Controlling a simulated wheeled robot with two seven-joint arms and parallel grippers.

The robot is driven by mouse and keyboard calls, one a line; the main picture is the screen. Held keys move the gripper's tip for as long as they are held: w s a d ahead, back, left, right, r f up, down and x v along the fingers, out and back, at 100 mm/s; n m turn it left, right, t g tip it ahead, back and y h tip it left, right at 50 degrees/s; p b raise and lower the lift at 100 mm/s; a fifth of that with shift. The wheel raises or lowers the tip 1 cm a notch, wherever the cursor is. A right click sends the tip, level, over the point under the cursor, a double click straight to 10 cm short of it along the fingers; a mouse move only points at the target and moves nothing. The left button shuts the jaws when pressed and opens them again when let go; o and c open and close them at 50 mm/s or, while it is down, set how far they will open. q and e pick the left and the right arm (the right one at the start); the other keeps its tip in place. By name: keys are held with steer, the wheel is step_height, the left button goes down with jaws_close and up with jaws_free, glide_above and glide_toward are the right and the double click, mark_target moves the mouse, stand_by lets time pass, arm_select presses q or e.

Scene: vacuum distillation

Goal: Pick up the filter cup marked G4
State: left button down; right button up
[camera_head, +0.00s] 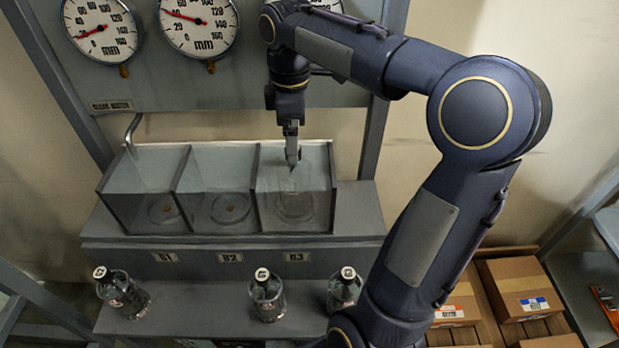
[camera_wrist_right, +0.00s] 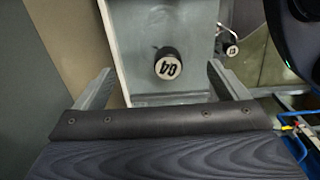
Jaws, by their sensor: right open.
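The piece marked G4 (camera_wrist_right: 168,64) shows in the right wrist view as a dark round top with a white marked face, its text turned over. It lies beyond and between the spread fingers of my right gripper (camera_wrist_right: 159,72), apart from both. In the head view my right gripper (camera_head: 293,155) points down over the B3 compartment, with nothing visible in it. A faint clear glass piece (camera_head: 296,207) is in that compartment. Capped clear vessels stand below at left (camera_head: 122,292), middle (camera_head: 267,296) and right (camera_head: 343,290); their marks are too small to read. My left gripper is not in view.
The grey three-part rack (camera_head: 140,190) has dividing walls close around my right gripper. Cardboard boxes (camera_head: 520,285) stand at the right. Another marked top (camera_wrist_right: 230,49) shows in the wrist view.

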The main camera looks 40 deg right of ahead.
mark_target(293, 168)
steer(key=f, duration=0.7)
steer(key=shift+s+a+f, duration=0.15)
steer(key=shift+s+a, duration=0.15)
steer(key=shift+a, duration=0.05)
jaws_close()
